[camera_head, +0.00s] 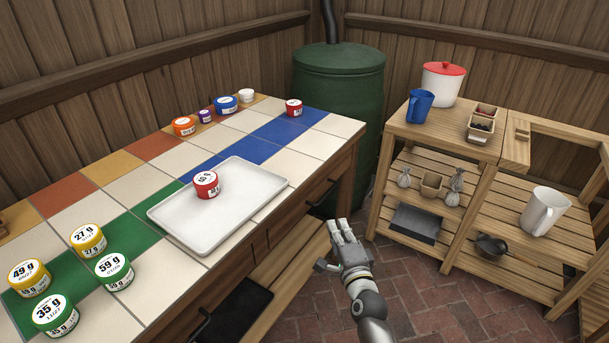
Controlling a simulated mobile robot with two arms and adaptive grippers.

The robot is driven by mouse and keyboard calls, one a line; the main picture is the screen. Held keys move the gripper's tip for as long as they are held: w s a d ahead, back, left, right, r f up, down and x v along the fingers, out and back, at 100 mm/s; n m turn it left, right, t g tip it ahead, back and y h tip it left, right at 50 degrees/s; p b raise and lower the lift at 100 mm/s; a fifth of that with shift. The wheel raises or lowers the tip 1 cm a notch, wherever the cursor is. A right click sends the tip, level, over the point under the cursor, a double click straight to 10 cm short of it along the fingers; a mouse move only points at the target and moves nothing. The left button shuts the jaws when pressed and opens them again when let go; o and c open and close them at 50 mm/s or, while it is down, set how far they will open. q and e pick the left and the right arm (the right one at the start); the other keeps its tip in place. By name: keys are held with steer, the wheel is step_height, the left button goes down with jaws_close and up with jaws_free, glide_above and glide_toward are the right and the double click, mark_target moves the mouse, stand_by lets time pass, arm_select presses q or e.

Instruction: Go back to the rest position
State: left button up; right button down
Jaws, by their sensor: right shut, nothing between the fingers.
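My right gripper (343,233) is shut and empty. It hangs beside the right edge of the tiled table (150,181), above the brick floor, between the table and the wooden shelf unit. Its arm comes in from the bottom of the view. My left gripper does not show. A white tray (252,186) lies on the table with a red tin (206,184) standing on it, apart from my gripper.
Yellow tins (29,278) and green tins (114,270) stand at the table's near left. More small tins line its far end. A green barrel (338,100) stands behind. The shelf unit (440,130) at right holds a blue jug (419,106) and a white pitcher (543,211).

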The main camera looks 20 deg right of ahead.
steer(key=s+a+f+n+g+y, duration=0.1)
steer(key=s+a+f+n+g, duration=0.15)
steer(key=s+f+n, duration=0.55)
steer(key=s+a+f+n+g+y, duration=0.15)
steer(key=s+f+g, duration=0.3)
steer(key=f, duration=0.75)
steer(key=s+a+f+n+g+y, duration=0.1)
steer(key=s+a+f+n+g, duration=0.15)
steer(key=s+f+n, duration=0.55)
steer(key=s+d+f+n+g+h, duration=0.1)
steer(key=s+d+f+n+g, duration=0.15)
steer(key=s+f, duration=0.5)
steer(key=s+d+f+n+g+h, duration=0.1)
steer(key=s+f+g, duration=0.3)
steer(key=s, duration=0.7)
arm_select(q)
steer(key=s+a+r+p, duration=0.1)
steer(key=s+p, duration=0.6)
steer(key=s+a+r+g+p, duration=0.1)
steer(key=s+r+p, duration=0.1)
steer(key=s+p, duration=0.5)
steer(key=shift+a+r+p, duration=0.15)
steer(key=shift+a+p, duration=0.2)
arm_select(e)
steer(key=s+d+r+g, duration=0.1)
steer(key=s+r, duration=0.2)
steer(key=s, duration=1)
steer(key=shift+s+d+r, duration=0.15)
steer(key=shift+s+d, duration=0.05)
steer(key=shift+d, duration=0.2)
